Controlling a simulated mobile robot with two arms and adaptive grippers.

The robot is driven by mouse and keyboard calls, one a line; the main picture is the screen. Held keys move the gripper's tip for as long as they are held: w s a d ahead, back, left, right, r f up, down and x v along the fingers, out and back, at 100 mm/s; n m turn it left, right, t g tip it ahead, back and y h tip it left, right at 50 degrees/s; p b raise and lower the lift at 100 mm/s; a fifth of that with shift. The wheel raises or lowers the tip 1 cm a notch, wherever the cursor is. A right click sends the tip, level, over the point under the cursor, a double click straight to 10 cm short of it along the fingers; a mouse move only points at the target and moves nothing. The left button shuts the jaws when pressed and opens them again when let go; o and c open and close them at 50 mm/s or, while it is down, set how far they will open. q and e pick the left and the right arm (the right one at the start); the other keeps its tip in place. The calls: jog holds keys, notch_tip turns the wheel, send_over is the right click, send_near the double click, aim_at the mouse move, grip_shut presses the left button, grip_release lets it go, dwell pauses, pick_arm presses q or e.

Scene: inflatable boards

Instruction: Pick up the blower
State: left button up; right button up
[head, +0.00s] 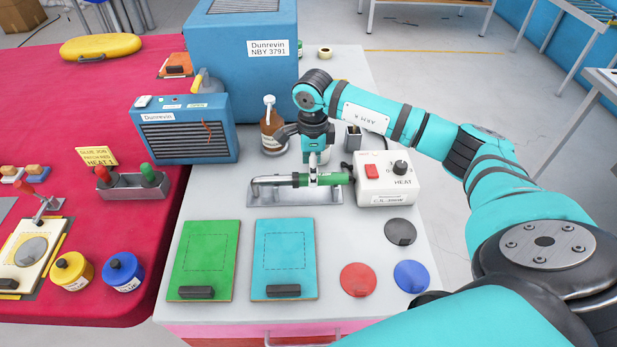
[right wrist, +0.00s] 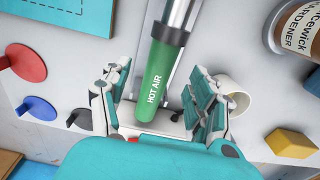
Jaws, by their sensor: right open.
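The blower (head: 334,179) has a green handle and a metal tube. It lies across a metal cradle (head: 310,197) on the grey bench top. In the right wrist view the blower's handle (right wrist: 156,85), marked HOT AIR, lies between the two fingers. My right gripper (head: 314,178) points down over the handle in the head view. In the right wrist view my right gripper (right wrist: 158,95) is open, with a gap visible on the handle's left and right. My left gripper is out of view.
A white heat control box (head: 387,182) stands just right of the cradle. A brown bottle (head: 271,135) and a blue heater unit (head: 185,130) stand behind. Green (head: 204,258) and light blue (head: 284,257) boards and several coloured discs lie in front.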

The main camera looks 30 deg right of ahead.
aim_at(299, 184)
jog(key=f+p, duration=0.1)
jog(key=f, duration=0.3)
jog(key=shift+w+a+p, duration=0.2)
jog(key=shift+a+p, duration=0.2)
jog(key=shift+f, duration=0.65)
jog(key=shift+r, duration=0.1)
grip_shut()
